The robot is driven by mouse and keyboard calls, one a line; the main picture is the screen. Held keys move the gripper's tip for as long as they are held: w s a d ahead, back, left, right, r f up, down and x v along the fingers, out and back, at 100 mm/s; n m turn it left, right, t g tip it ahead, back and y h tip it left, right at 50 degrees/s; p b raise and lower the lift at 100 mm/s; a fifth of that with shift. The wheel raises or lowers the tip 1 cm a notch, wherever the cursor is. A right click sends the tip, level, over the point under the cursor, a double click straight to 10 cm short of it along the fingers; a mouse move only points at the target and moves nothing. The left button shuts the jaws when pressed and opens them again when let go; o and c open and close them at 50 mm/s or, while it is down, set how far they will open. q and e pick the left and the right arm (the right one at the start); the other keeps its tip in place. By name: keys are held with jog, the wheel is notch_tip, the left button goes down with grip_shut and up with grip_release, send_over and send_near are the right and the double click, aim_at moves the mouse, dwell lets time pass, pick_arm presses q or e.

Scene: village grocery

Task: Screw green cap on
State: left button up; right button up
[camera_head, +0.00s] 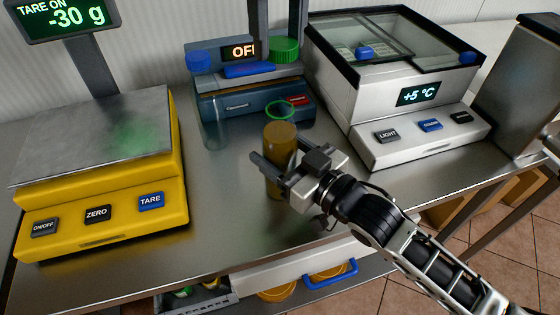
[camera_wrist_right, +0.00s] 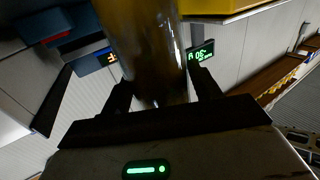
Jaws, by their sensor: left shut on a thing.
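The green cap (camera_head: 285,50) is in the head view, between the dark fingers of my left gripper (camera_head: 278,42). That gripper comes down from the top edge and is shut on it. A clear jar with brown contents (camera_head: 281,136) stands upright below and in front of the cap, with a green ring at its open top. My right gripper (camera_head: 290,172) is shut around the jar's middle. The right wrist view shows the jar (camera_wrist_right: 150,50) between that gripper's fingers (camera_wrist_right: 162,92). The cap is apart from the jar. Whether the jar's base touches the counter is unclear.
A yellow scale (camera_head: 100,215) is at the left. A clear jar with a blue cap (camera_head: 200,62) stands behind. A dark blue machine (camera_head: 245,108) is at the back, and a white cooler box (camera_head: 350,95) at the right. The counter (camera_head: 215,215) has bare room in front.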

jog(key=c, duration=0.9)
pick_arm(q)
send_over(279, 99)
jog(key=shift+f, duration=2.55)
pick_arm(e)
jog(key=shift+c, duration=0.2)
pick_arm(q)
jog(key=shift+f, duration=0.85)
jog(key=shift+f, duration=0.6)
